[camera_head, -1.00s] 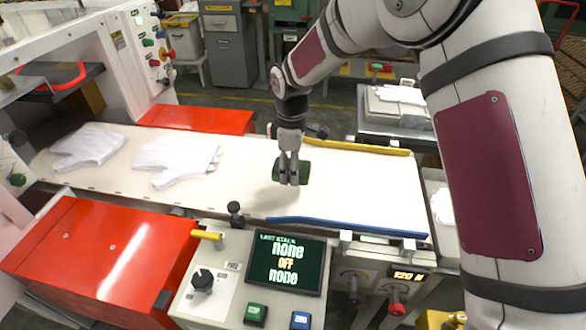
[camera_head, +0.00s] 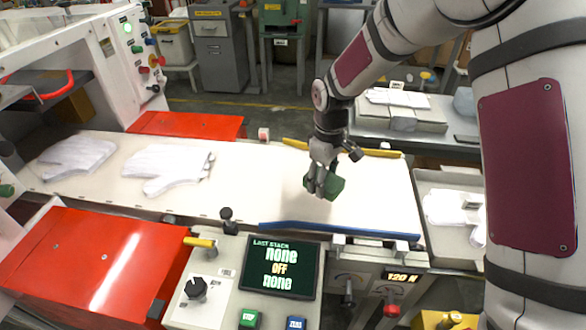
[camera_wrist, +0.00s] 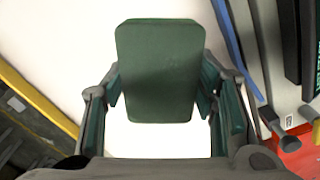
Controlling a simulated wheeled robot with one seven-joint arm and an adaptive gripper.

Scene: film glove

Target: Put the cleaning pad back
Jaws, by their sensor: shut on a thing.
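The green cleaning pad (camera_head: 336,187) is held in my gripper (camera_head: 318,192) above the right part of the white belt (camera_head: 260,190). In the wrist view the pad (camera_wrist: 160,68) is a rounded green block between the two fingers of my gripper (camera_wrist: 163,100), with the pale belt behind it. The fingers are shut on the pad's sides. A shadow on the belt suggests the pad is off the surface.
Two white gloves (camera_head: 172,168) (camera_head: 75,157) lie on the belt to the left. A yellow rail (camera_head: 370,151) and a blue rail (camera_head: 335,227) flank the belt's right end. A tray with white gloves (camera_head: 455,208) stands right. A grey side table (camera_head: 455,130) holds stacked items behind.

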